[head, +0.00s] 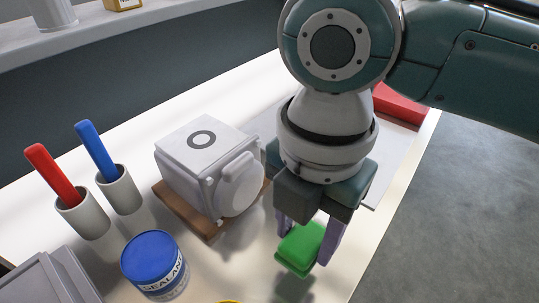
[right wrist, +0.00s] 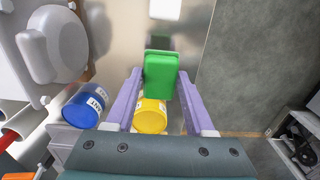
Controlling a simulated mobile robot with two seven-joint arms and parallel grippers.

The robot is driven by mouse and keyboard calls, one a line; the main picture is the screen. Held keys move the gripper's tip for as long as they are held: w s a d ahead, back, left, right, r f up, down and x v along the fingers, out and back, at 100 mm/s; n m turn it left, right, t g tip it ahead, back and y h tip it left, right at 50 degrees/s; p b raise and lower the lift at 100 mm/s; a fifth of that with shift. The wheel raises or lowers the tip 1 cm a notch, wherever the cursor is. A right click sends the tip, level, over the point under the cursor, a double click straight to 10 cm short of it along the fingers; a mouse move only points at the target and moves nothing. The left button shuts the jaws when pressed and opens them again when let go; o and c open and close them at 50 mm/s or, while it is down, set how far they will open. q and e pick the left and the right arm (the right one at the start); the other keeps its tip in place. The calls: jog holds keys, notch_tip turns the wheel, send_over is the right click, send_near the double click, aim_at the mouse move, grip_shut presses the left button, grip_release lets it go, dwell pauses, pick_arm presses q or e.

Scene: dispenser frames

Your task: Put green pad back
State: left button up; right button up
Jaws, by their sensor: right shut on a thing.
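The green pad (head: 300,248) is a small bright green block. My right gripper (head: 304,243) is shut on it, with a lilac finger on each side, and holds it above the pale table. In the right wrist view the green pad (right wrist: 160,75) sits between the fingertips of the right gripper (right wrist: 160,88). The white dispenser box (head: 197,150), with a ring mark on top and a round front, stands on a brown wooden base (head: 203,224) to the left of the gripper. My left gripper is not in view.
A blue-lidded can (head: 155,262) stands front left of the dispenser. Cups with a red stick (head: 53,173) and a blue stick (head: 96,148) stand at left. A yellow can (right wrist: 150,116) shows below the pad. A red object (head: 399,105) lies behind my arm.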

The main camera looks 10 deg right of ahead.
aim_at(301, 255)
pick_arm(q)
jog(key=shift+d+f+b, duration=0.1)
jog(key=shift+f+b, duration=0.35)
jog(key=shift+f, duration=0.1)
pick_arm(e)
jog(key=shift+f, duration=2.5)
jog(key=shift+f, duration=0.15)
jog(key=o, duration=1.3)
